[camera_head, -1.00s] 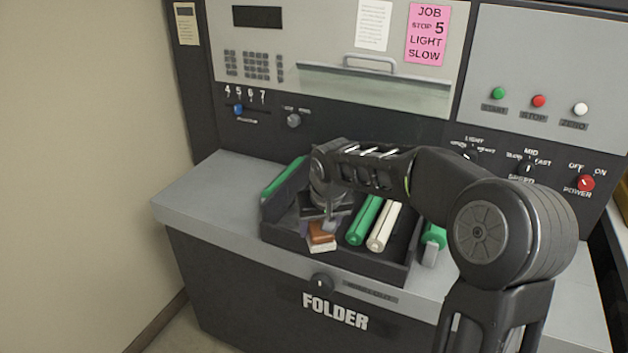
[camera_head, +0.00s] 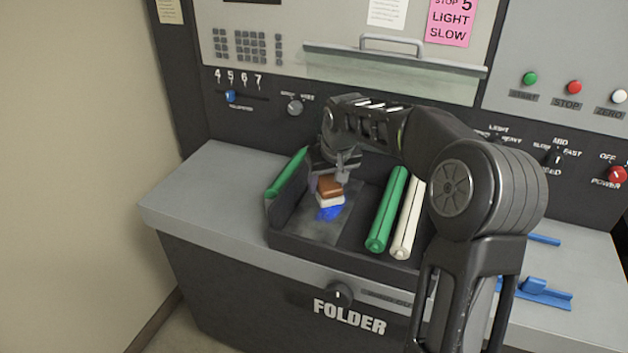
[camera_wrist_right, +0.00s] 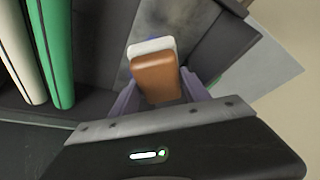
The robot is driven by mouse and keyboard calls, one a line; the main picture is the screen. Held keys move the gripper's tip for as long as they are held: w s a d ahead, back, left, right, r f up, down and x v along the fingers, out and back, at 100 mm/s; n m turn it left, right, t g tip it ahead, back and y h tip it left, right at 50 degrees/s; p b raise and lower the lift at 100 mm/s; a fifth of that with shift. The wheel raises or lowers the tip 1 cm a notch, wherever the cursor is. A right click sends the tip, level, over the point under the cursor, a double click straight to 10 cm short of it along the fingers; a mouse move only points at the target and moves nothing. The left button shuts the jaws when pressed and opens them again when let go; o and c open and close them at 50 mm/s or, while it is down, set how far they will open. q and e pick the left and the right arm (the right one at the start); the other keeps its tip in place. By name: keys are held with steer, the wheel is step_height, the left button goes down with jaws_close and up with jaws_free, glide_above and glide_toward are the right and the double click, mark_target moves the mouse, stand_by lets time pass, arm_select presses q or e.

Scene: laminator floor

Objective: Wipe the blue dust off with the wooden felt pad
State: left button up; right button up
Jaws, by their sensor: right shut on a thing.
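The wooden felt pad (camera_head: 330,187) has a brown wooden top and a white felt underside. My right gripper (camera_head: 328,182) is shut on it, over the left part of the dark tray. The pad also shows in the right wrist view (camera_wrist_right: 154,72), between the purple fingers of my right gripper (camera_wrist_right: 157,95). The blue dust (camera_head: 329,213) is a small patch on the grey tray floor, just in front of the pad. A trace of it shows past the pad's white edge in the wrist view. Whether the felt touches the floor I cannot tell. My left gripper is not in view.
The dark tray (camera_head: 300,245) sits on the grey folder counter (camera_head: 205,200). A green roller (camera_head: 387,210) and a white roller (camera_head: 408,217) lie right of the pad; another green bar (camera_head: 287,172) lines the left wall. Blue parts (camera_head: 535,291) lie on the counter at right.

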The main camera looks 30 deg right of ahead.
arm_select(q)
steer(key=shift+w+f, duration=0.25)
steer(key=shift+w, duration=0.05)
arm_select(e)
steer(key=shift+x, duration=0.75)
steer(key=shift+s+a, duration=0.1)
steer(key=shift+a, duration=0.05)
